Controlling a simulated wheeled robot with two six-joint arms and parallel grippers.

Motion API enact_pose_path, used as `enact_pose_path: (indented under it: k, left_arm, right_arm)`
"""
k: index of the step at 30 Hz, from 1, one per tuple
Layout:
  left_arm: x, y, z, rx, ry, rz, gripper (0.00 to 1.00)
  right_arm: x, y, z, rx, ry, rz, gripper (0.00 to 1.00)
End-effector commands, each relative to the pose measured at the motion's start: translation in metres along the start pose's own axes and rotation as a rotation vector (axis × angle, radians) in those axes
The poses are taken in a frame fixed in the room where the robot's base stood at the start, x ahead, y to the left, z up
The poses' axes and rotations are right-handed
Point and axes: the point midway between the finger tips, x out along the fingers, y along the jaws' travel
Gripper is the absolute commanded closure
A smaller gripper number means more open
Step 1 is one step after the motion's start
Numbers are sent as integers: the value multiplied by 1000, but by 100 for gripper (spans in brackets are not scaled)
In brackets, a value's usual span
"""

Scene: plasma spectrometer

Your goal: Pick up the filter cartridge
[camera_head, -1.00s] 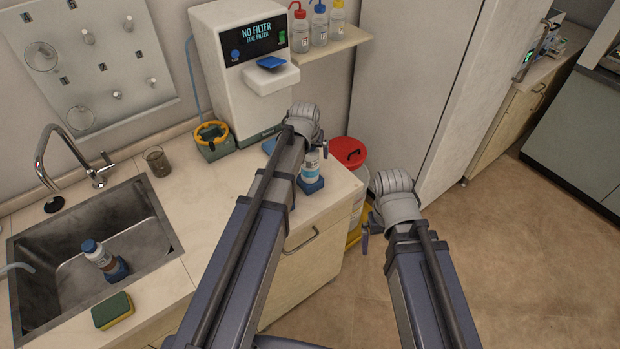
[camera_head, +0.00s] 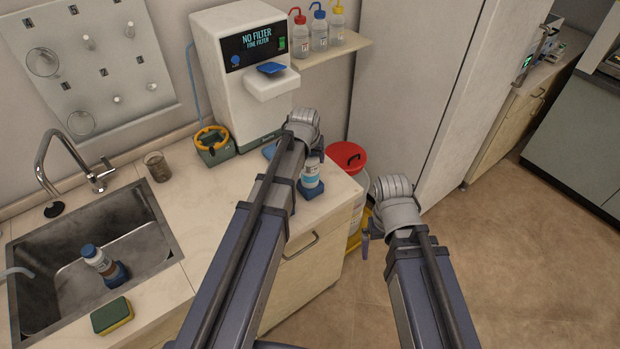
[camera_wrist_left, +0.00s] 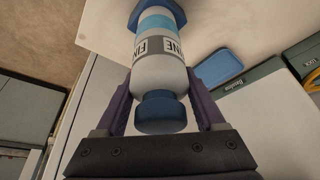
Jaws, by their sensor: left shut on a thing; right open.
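The filter cartridge (camera_head: 310,174) is a white bottle with a light-blue band and a label reading "FINE". It is over the right end of the counter, by a blue base (camera_head: 312,191). In the left wrist view the cartridge (camera_wrist_left: 158,62) has its dark-blue cap between the two fingers of my left gripper (camera_wrist_left: 160,108), which is shut on it. I cannot tell whether its foot is clear of the base. In the head view my left forearm hides part of that gripper. Only a finger of my right gripper (camera_head: 365,245) shows, beyond the counter's right edge; it holds nothing visible.
A white machine (camera_head: 240,85) displays "NO FILTER FINE FILTER". A beaker (camera_head: 157,166) and a green-yellow box (camera_head: 213,147) stand behind. A red-lidded bin (camera_head: 348,158) is right of the counter.

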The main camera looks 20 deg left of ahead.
Motion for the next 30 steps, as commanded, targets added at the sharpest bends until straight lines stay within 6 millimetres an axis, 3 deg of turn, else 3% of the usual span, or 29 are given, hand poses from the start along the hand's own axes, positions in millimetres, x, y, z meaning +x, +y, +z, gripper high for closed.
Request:
enact_pose_path:
  k: [3,20,30]
  left_arm:
    - [0,0,0,0,0,0,100]
    - [-2,0,-1,0,0,0,100]
    - [-30,0,-13,0,1,0,100]
  right_arm:
    - [0,0,0,0,0,0,0]
    - [-3,0,0,0,0,0,0]
    - [-33,3,2,-1,0,0,0]
